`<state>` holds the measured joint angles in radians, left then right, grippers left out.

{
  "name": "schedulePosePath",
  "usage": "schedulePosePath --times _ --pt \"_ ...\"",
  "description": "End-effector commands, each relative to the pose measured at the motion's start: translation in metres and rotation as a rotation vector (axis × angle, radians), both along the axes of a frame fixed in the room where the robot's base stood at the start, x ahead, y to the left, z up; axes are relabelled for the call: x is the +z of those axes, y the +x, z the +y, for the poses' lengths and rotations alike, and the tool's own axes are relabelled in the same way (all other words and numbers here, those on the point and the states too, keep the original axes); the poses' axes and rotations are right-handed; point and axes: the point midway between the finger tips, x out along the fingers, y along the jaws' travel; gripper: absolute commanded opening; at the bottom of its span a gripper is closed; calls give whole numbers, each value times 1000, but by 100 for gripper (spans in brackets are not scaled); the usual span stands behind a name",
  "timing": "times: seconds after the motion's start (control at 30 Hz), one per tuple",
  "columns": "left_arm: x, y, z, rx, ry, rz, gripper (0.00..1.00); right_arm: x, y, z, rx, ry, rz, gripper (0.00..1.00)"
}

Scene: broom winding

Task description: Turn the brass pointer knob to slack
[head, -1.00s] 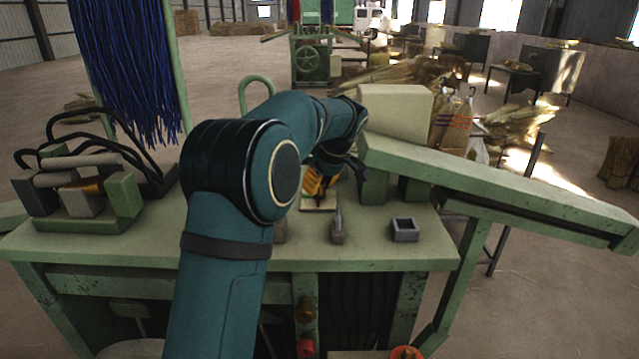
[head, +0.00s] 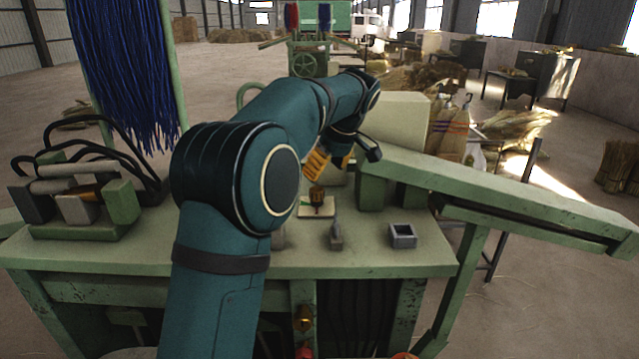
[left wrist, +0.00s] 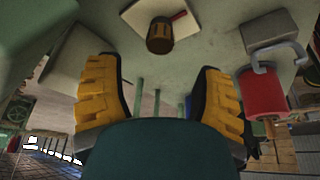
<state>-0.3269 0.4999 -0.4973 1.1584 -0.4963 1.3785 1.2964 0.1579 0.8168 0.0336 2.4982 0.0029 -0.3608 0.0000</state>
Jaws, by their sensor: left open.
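The brass pointer knob (head: 317,195) stands on a small cream plate (head: 318,211) on the green bench. A green mark shows on the plate left of the knob. In the left wrist view the knob (left wrist: 159,38) is at the top centre, with a red mark on the plate (left wrist: 187,24) beside it. Which way the pointer faces is too small to tell. My left gripper (head: 331,163), with yellow finger pads, is open and empty above and behind the knob, apart from it. Both pads also show in the left wrist view (left wrist: 160,92). My right gripper is out of view.
A grey square holder (head: 403,234) and a small grey upright piece (head: 336,237) stand right of and in front of the plate. A green sloping beam (head: 500,193) runs off right. A clamp-like device (head: 85,200) stands left. A red cylinder (left wrist: 263,92) shows in the left wrist view.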

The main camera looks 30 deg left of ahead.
Motion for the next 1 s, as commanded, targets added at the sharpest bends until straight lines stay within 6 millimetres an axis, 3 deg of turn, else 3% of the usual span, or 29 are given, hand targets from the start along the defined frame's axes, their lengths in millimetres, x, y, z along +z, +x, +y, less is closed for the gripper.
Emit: schedulePosePath --times 0.1,0.3,1.0 --pt "19 -2 -8 -1 0 -2 67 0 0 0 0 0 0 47" --pt "37 -3 -15 -1 0 1 67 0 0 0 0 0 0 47" --pt "41 -4 -16 0 -1 1 67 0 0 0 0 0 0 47"
